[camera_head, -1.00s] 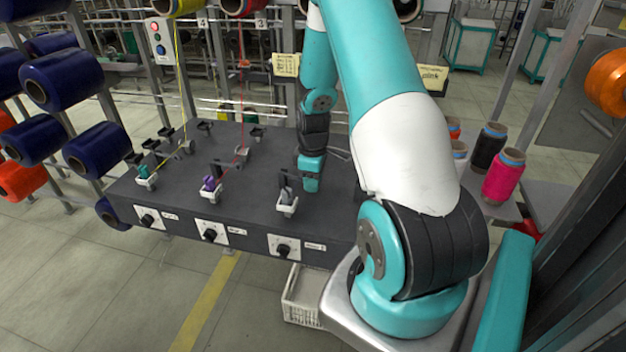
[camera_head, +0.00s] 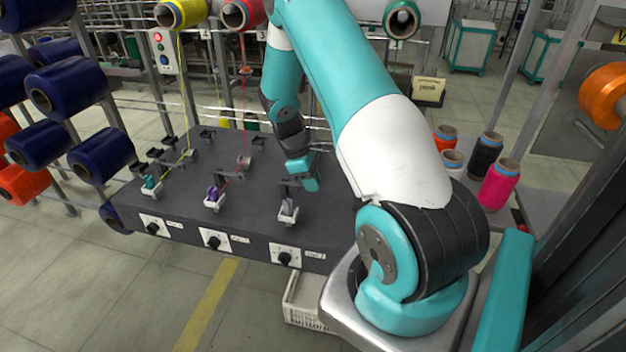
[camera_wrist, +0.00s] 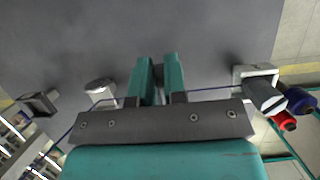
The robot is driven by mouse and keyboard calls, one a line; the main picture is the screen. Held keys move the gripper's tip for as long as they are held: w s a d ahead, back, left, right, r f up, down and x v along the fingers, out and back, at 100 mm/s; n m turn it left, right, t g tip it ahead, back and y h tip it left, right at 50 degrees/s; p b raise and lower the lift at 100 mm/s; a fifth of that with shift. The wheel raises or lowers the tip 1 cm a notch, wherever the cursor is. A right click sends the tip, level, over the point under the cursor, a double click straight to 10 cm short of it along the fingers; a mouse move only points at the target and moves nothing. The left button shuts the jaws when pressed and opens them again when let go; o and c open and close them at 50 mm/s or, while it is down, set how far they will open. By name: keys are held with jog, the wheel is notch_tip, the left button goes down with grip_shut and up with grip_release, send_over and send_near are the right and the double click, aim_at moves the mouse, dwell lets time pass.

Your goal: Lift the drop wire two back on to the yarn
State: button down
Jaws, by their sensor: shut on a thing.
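My gripper (camera_head: 308,184) is over the dark machine top (camera_head: 255,205), behind and right of the grey bobbin (camera_head: 288,208) in its white holder. In the wrist view my gripper (camera_wrist: 159,65) points its two teal fingers forward with a narrow gap. It is shut on a slim thing, probably drop wire two, which the fingers mostly hide. A dark blue yarn (camera_wrist: 215,90) runs across at the fingers, from the grey bobbin (camera_wrist: 264,95) past a pale round post (camera_wrist: 100,90) and off to the lower left. Whether the drop wire touches the yarn cannot be told.
A dark bracket (camera_wrist: 38,104) stands beyond the post. Left of my gripper are a purple bobbin (camera_head: 213,193) with red yarn and a teal bobbin (camera_head: 150,183) with yellow yarn. Coloured cones (camera_head: 499,183) stand at the right. The machine top ahead of the fingers is clear.

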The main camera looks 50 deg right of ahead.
jog(key=shift+w+a+r+g+h+p, duration=0.1)
jog(key=shift+w+r+g+h+p, duration=0.15)
jog(key=shift+r+g+p, duration=0.3)
jog(key=shift+w+a+r+g+h+p, duration=0.1)
jog(key=shift+w+r+g+h+p, duration=0.2)
jog(key=shift+g+p, duration=0.45)
jog(key=shift+w+a+r+g+h+p, duration=0.1)
jog(key=shift+r+g+h+p, duration=0.15)
jog(key=shift+r+g+p, duration=0.4)
jog(key=shift+f, duration=0.1)
jog(key=c, duration=1.2)
grip_release()
jog(key=shift+o, duration=0.2)
jog(key=shift+w, duration=0.1)
